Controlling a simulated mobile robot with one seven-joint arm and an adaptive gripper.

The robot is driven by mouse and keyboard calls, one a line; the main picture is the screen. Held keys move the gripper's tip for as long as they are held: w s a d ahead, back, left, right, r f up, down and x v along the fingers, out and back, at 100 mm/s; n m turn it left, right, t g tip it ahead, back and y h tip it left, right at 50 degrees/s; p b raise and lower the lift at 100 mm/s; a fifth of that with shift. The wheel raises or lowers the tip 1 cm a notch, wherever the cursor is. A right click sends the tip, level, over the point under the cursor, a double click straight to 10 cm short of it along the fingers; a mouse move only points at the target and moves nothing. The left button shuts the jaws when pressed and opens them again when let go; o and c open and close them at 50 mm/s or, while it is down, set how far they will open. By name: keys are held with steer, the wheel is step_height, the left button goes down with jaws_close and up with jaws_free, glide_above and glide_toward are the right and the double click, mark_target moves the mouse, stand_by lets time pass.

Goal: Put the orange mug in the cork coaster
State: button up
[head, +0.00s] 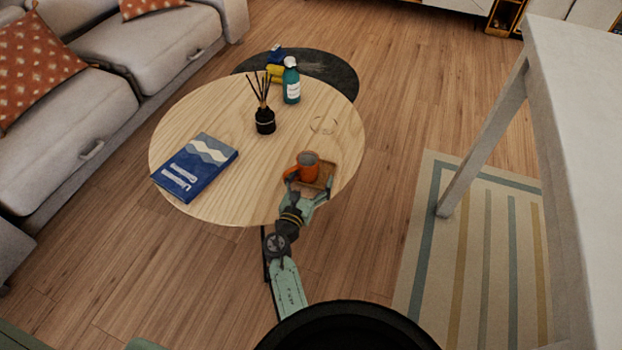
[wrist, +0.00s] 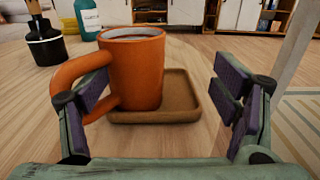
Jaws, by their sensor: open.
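The orange mug (head: 308,171) stands upright near the front right of the round wooden table. In the wrist view the mug (wrist: 137,75) is left of centre, with its handle to the left beside my left finger. The square brown cork coaster (head: 327,172) has a raised rim. In the wrist view the coaster (wrist: 185,112) shows under and right of the mug. The mug's base appears within its left part; I cannot tell if it sits fully flat. My gripper (head: 304,199) is open in front of them; its fingers (wrist: 165,90) are spread wide, the right one clear of the mug.
On the table (head: 235,195) are a blue book (head: 196,167), a black reed diffuser (head: 265,121), a teal bottle (head: 292,86), a yellow item (head: 275,73) and a faint ring (head: 322,125). A pale tall table (head: 585,130) stands at right. The table's middle is clear.

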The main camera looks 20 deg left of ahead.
steer(key=o, duration=0.4)
steer(key=shift+c, duration=0.2)
steer(key=shift+s, duration=0.15)
steer(key=s, duration=0.7)
steer(key=shift+s+a, duration=0.15)
steer(key=shift+a, duration=0.05)
jaws_close()
stand_by(1.0)
stand_by(0.5)
